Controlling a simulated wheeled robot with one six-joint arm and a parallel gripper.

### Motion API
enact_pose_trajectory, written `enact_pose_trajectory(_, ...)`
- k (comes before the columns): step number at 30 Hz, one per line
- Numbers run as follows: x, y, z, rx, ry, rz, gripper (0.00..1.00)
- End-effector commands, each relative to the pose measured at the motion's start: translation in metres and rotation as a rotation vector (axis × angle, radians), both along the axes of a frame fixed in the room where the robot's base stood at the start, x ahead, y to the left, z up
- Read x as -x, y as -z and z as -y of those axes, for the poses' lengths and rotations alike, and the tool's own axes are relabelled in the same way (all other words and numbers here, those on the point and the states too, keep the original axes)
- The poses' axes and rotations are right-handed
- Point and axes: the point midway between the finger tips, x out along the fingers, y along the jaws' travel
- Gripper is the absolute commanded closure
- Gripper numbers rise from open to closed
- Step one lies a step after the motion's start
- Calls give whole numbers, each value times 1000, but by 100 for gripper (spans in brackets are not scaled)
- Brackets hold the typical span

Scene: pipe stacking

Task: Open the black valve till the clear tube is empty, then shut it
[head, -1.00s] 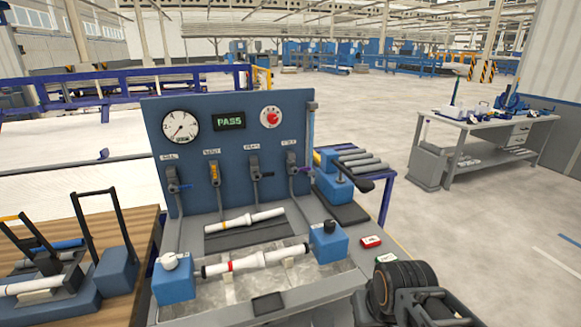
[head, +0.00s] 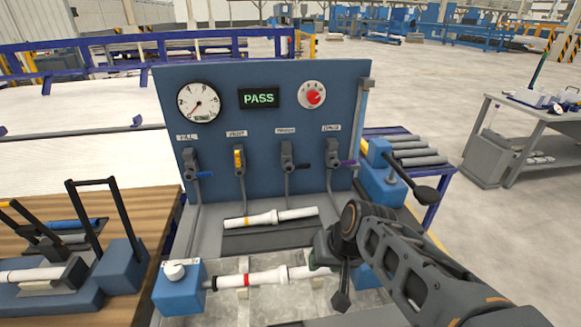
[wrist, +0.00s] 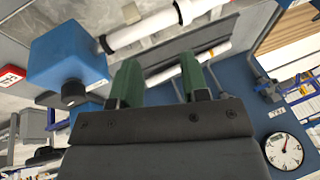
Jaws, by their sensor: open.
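The black valve (head: 288,160) is third from the left on the blue panel (head: 230,75) in the head view. A narrow upright tube (head: 362,120) stands at the panel's right edge and seems to be the clear tube. I cannot tell its liquid level. My gripper (head: 322,258) hangs below and right of the black valve, over the bench, apart from it. In the wrist view its two green fingers (wrist: 160,78) are spread, with nothing held between them.
Blue-, yellow- and purple-handled valves (head: 238,160) flank the black one. The display (head: 259,98) reads PASS, beside a gauge (head: 198,101) and red knob (head: 313,95). White pipes (head: 270,217) lie below the panel. A blue block with a black knob (wrist: 75,94) is close to my gripper.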

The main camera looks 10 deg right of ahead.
Motion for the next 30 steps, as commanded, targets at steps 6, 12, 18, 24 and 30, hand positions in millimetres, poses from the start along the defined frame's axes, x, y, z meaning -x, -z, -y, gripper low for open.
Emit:
enact_pose_trajectory(6,-76,16,-34,-474,140,56,58)
enact_pose_trajectory(12,-162,9,-20,-843,333,231,58)
enact_pose_trajectory(18,-225,9,28,-1063,538,429,58)
enact_pose_trajectory(24,-255,13,69,-1161,676,560,58)
enact_pose_trajectory(30,-274,13,80,-1189,724,605,58)
